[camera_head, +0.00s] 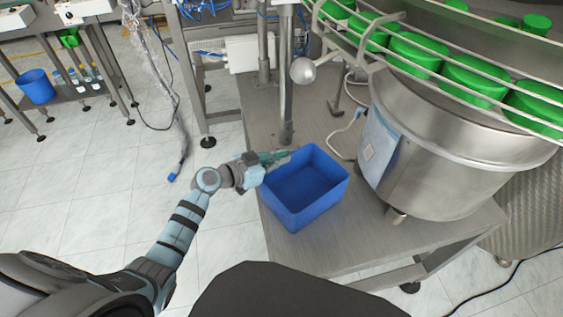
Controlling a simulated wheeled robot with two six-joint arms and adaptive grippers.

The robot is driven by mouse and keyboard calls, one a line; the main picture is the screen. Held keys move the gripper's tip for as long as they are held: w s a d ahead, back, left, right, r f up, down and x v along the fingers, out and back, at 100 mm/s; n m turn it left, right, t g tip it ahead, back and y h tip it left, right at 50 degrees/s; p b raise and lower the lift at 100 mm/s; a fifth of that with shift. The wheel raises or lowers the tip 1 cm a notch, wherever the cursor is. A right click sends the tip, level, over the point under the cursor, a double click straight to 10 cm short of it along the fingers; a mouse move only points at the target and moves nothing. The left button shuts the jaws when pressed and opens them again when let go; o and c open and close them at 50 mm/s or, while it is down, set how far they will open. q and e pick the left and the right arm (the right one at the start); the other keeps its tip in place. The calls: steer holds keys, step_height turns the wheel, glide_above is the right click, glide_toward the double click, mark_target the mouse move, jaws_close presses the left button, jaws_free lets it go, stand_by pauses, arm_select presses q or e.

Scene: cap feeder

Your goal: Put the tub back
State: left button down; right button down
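The blue tub (318,205) is an empty open box. It stands upright on the metal table (345,250), near the table's left edge. My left gripper (277,158) is at the tub's far left rim, with its fingers at or just over that edge. The fingers are small and partly blend with the background, so I cannot tell whether they are closed on the rim. My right gripper is not in view.
A large steel bowl feeder (440,150) stands right of the tub. A rail chute with green caps (415,52) runs above it. A metal post (286,95) rises behind the tub. A blue bucket (36,86) sits on a shelf at far left.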

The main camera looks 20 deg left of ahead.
arm_select(q)
steer(key=c, duration=1.8)
jaws_free()
steer(key=shift+s+a+r+p, duration=0.2)
steer(key=shift+s+a+p, duration=0.05)
steer(key=shift+s+p, duration=0.1)
steer(key=p+v, duration=0.2)
steer(key=v, duration=0.9)
steer(key=shift+p, duration=0.4)
